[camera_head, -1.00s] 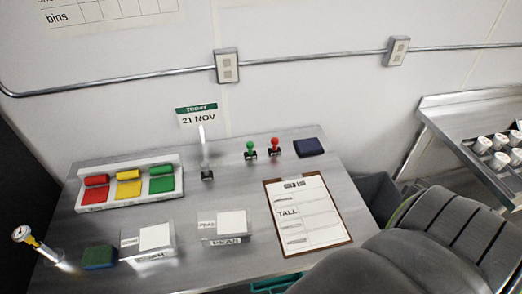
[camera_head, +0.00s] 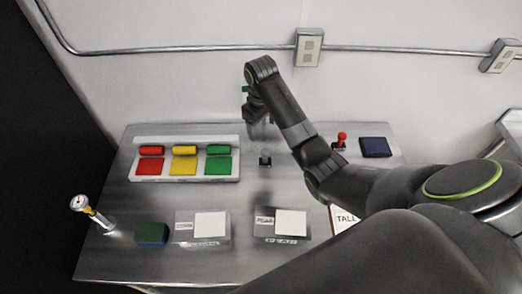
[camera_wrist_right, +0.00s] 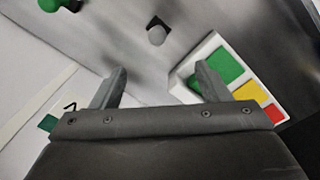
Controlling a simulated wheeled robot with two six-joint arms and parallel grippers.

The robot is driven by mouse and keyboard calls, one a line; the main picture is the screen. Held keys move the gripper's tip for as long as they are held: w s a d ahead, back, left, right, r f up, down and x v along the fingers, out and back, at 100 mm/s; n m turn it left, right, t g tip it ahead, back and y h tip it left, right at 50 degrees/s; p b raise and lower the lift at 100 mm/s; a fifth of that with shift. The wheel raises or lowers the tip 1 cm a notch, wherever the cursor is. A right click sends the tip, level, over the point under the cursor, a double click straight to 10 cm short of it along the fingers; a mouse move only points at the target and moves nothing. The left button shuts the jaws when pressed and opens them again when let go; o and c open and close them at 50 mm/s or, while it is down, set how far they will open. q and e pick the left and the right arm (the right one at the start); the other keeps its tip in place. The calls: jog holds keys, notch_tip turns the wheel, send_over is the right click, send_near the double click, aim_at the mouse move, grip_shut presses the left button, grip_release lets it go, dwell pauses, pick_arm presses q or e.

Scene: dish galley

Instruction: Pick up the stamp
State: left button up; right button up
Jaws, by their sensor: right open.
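A pale-handled stamp with a small black base (camera_head: 265,160) stands on the metal desk, its upper part partly covered by my right gripper. It also shows in the right wrist view as a grey knob (camera_wrist_right: 157,34) beyond the fingertips. A red-handled stamp (camera_head: 340,141) stands farther right. A green-handled stamp (camera_wrist_right: 55,4) shows at the top left of the right wrist view; my arm hides it in the head view. My right gripper (camera_head: 257,113) is above the back of the desk, open and empty, its two fingers apart (camera_wrist_right: 160,75). My left gripper is out of view.
A white tray (camera_head: 187,140) with red, yellow and green pads lies left of the pale stamp. Two card holders, a green-blue sponge-like block (camera_head: 151,234) and a gauge in a cup stand in front.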

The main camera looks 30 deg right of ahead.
aim_at(265, 157)
jog(key=f+b, duration=0.5)
jog(key=shift+s, duration=0.2)
notch_tip(265, 157, down, 6)
jog(key=shift+d+r+p, duration=0.1)
jog(key=shift+r+p, duration=0.15)
jog(key=shift+p, duration=0.3)
jog(key=shift+f, duration=0.7)
jog(key=f, duration=0.1)
jog(key=f+p, duration=0.1)
jog(key=f, duration=0.1)
jog(key=shift+d+f+p, duration=0.3)
jog(key=shift+d, duration=0.1)
jog(key=shift+w+f, duration=0.1)
jog(key=shift+f, duration=0.6)
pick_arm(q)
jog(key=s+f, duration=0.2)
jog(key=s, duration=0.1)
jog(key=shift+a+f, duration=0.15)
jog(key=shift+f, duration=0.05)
